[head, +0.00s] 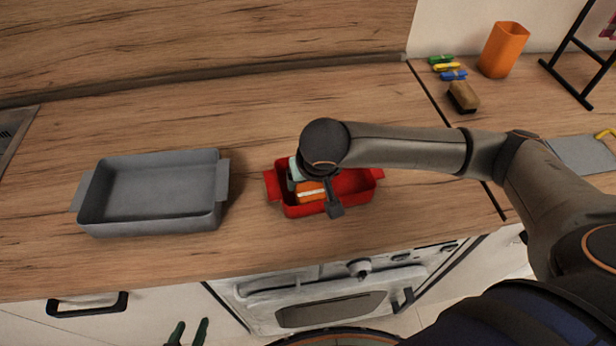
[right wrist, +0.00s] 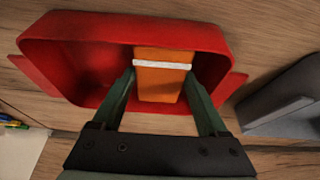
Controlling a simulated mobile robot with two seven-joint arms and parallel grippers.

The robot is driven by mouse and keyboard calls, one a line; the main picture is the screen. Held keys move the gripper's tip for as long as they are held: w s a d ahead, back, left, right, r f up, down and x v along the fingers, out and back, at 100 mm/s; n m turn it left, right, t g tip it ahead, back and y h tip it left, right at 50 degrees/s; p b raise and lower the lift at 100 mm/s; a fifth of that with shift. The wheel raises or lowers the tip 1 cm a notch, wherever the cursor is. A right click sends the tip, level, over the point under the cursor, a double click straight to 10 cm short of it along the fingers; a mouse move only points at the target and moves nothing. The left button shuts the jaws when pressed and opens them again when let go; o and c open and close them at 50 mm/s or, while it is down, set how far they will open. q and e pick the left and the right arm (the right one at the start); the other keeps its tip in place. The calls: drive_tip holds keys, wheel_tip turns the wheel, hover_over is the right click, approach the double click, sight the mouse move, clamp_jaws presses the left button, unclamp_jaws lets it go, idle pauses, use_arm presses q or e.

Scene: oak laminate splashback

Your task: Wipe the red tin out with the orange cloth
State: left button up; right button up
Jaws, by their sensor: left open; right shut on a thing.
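The red tin (head: 352,200) sits on the wooden worktop, and its inside also shows in the right wrist view (right wrist: 85,60). The orange cloth (head: 311,196), a block-like bundle with a white stripe, is inside the tin towards its left end; it shows clearly in the right wrist view (right wrist: 160,82). My right gripper (right wrist: 161,85) reaches down into the tin, shut on the cloth with one finger on each side. In the head view my wrist hides part of the tin and the fingertips. My left gripper (head: 187,334) is open and empty at the bottom edge, in front of the counter.
A large grey tin (head: 150,222) stands to the left of the red one. At the back right are an orange cup (head: 503,50), a brown brush or sponge (head: 463,97) and several small coloured items. A black rack (head: 572,42) stands far right. Worktop behind the tins is clear.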

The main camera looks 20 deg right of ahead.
drive_tip(key=shift+s+d+f, duration=0.1)
drive_tip(key=shift+s+d, duration=0.1)
drive_tip(key=shift+d, duration=0.6)
drive_tip(key=shift+s+d+p, duration=0.15)
drive_tip(key=shift+d+p, duration=0.65)
drive_tip(key=shift+s+d, duration=0.15)
drive_tip(key=shift+d, duration=0.9)
drive_tip(key=shift+s+d, duration=0.15)
drive_tip(key=shift+d, duration=0.8)
drive_tip(key=shift+w+a, duration=0.2)
drive_tip(key=shift+a, duration=1.1)
drive_tip(key=shift+w+a, duration=0.25)
drive_tip(key=shift+a, duration=1.05)
drive_tip(key=shift+w+a, duration=0.2)
drive_tip(key=shift+a, duration=1.1)
drive_tip(key=shift+s+d, duration=0.2)
drive_tip(key=shift+d, duration=0.8)
drive_tip(key=shift+s+d, duration=0.15)
drive_tip(key=shift+d, duration=0.85)
drive_tip(key=shift+r, duration=0.2)
wheel_tip(320, 180, up, 9)
drive_tip(key=shift+f, duration=0.1)
